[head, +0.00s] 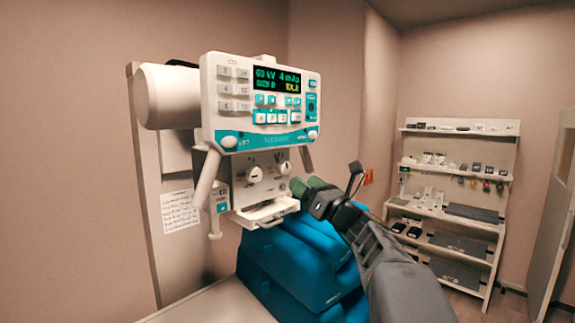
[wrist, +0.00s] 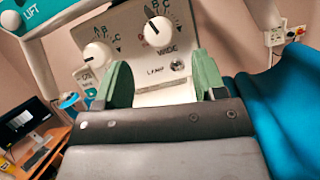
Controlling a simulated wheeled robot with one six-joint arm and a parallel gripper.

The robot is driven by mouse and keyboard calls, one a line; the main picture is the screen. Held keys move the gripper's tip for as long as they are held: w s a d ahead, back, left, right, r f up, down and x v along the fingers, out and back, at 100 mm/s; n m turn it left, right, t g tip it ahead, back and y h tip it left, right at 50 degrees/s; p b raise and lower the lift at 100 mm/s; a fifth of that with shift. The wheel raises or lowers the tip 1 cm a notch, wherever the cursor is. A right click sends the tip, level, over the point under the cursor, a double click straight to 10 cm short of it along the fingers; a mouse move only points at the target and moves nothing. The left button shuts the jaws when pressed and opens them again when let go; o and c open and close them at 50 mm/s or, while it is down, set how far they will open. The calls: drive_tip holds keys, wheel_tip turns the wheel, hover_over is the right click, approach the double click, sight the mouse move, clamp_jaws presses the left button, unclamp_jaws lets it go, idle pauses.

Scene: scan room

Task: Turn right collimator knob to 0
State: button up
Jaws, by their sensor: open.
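The collimator panel (head: 240,187) is a pale plate with two white round knobs, under the control console. The right knob (head: 285,168) also shows in the wrist view (wrist: 158,32), with letters around it and "WIDE" below. Its dark pointer line is at its upper left; the exact setting is too small to read. The left knob (head: 255,174) shows at left in the wrist view (wrist: 97,54). My gripper (head: 307,184) has green fingers, spread open and empty in the wrist view (wrist: 164,80). It is in front of the panel, below the right knob, apart from it.
The control console (head: 262,105) with a lit display hangs above the panel. A handle (head: 206,178) sticks down at left. A white tray (head: 265,213) juts out below the panel. Blue padding (head: 290,262) lies underneath. Shelves (head: 450,200) stand far right.

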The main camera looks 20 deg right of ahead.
sight(287, 171)
drive_tip(key=shift+p+x, duration=1.25)
drive_tip(key=shift+x, duration=2.35)
drive_tip(key=c, duration=0.9)
